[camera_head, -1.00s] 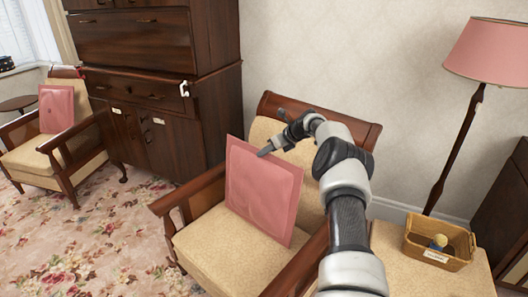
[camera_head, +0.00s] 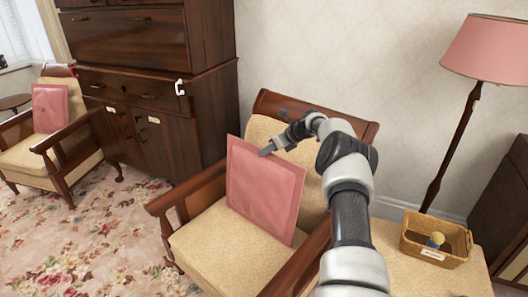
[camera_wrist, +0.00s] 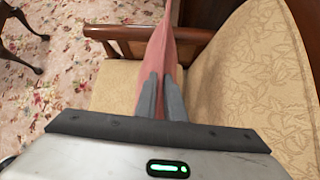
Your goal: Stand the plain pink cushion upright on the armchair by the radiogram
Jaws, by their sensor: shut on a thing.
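My gripper (camera_head: 268,151) is shut on the top edge of a plain pink cushion (camera_head: 262,190). The cushion stands nearly upright over the seat of the near armchair (camera_head: 208,245), with a gap between it and the patterned backrest. Its lower edge is at or just above the seat; I cannot tell whether it touches. In the wrist view, the fingers (camera_wrist: 161,98) pinch the cushion (camera_wrist: 155,60) edge-on, with the backrest (camera_wrist: 245,80) to the right and a wooden armrest beyond.
Another pink cushion (camera_head: 50,108) stands on a far-left armchair (camera_head: 22,157). A tall dark cabinet (camera_head: 165,140) is behind. At right are a wicker basket (camera_head: 420,250) on a beige-topped surface, a pink-shaded lamp (camera_head: 487,48) and dark wooden furniture (camera_head: 508,205). Floral carpet lies open at left.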

